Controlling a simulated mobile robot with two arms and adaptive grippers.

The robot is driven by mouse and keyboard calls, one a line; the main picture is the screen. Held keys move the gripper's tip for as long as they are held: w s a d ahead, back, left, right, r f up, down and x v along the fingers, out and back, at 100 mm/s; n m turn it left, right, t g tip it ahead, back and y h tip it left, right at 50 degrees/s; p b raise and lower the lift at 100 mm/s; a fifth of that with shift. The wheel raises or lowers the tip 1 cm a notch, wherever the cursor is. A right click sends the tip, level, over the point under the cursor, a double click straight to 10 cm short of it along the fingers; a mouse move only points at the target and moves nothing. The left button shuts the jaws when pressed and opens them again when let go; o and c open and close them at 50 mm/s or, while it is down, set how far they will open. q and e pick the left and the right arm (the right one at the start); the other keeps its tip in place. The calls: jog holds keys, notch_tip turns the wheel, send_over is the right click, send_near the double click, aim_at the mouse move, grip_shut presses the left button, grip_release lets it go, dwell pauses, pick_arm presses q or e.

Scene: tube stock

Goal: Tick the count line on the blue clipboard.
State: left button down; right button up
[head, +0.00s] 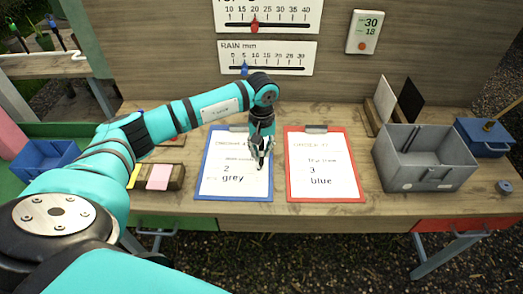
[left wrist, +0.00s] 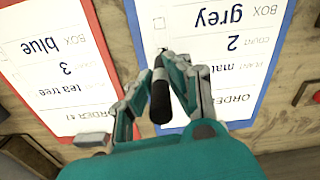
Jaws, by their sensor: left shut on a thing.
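The blue clipboard (head: 203,165) lies on the wooden bench and holds a white order sheet reading count 2 and box grey. My left gripper (head: 262,156) is over the sheet's right side, shut on a dark pen (head: 261,166) pointing down. In the left wrist view the blue clipboard (left wrist: 272,68) appears upside down, and the pen (left wrist: 160,98) sits between the fingers. Its tip end overlaps the sheet's edge by the count line; I cannot tell whether it touches the paper. The count line's checkbox is hidden behind the pen. My right gripper is not in view.
A red clipboard (head: 364,190), count 3 and box blue, lies close to the right. A grey bin (head: 425,171) and blue box (head: 482,140) stand farther right. A pink note pad (head: 159,177) and blue tray (head: 42,160) are left. Gauges hang on the back board.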

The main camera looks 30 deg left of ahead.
pick_arm(q)
jog(key=shift+r, duration=0.15)
jog(key=shift+r+p, duration=0.55)
jog(key=shift+r, duration=0.8)
